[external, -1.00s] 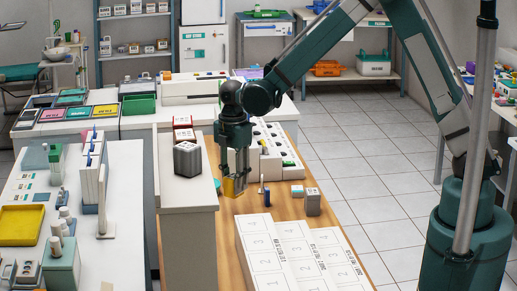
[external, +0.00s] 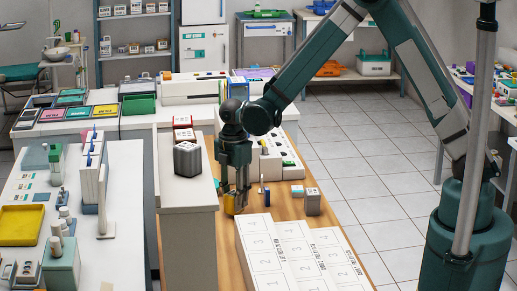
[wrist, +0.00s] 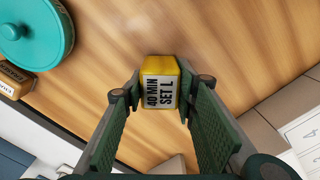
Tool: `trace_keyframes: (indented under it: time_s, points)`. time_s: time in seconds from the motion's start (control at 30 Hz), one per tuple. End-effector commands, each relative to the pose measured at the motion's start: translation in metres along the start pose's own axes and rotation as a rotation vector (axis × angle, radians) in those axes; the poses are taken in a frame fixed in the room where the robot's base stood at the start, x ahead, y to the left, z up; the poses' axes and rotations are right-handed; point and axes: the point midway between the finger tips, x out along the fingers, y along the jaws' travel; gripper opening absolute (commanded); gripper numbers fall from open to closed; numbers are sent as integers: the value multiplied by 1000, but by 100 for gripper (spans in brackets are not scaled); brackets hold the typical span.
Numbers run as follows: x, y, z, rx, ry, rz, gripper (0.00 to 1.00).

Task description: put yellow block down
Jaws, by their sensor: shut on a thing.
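The yellow block (wrist: 160,66) has a white label reading "40 MIN SET L" in the wrist view. My gripper (wrist: 158,92) is shut on it, with one finger on each side. In the external view my gripper (external: 235,206) points down with the yellow block (external: 232,205) at its fingertips, low over the wooden table (external: 222,243). I cannot tell whether the block touches the table.
A teal round container (wrist: 36,30) and a brown labelled block (wrist: 14,80) are at left in the wrist view. White numbered boxes (external: 268,255) stand in front. A grey block (external: 312,203) is to the right. Bare wood surrounds the held block.

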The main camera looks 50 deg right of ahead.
Motion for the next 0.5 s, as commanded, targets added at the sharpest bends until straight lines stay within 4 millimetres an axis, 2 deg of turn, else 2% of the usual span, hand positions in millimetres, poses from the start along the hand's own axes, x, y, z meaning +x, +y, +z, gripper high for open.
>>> trace_keyframes:
  time_s: [0.13,0.5]
  points:
    - [10,0,0,0,0,0,16]
    - [12,0,0,0,0,0,16]
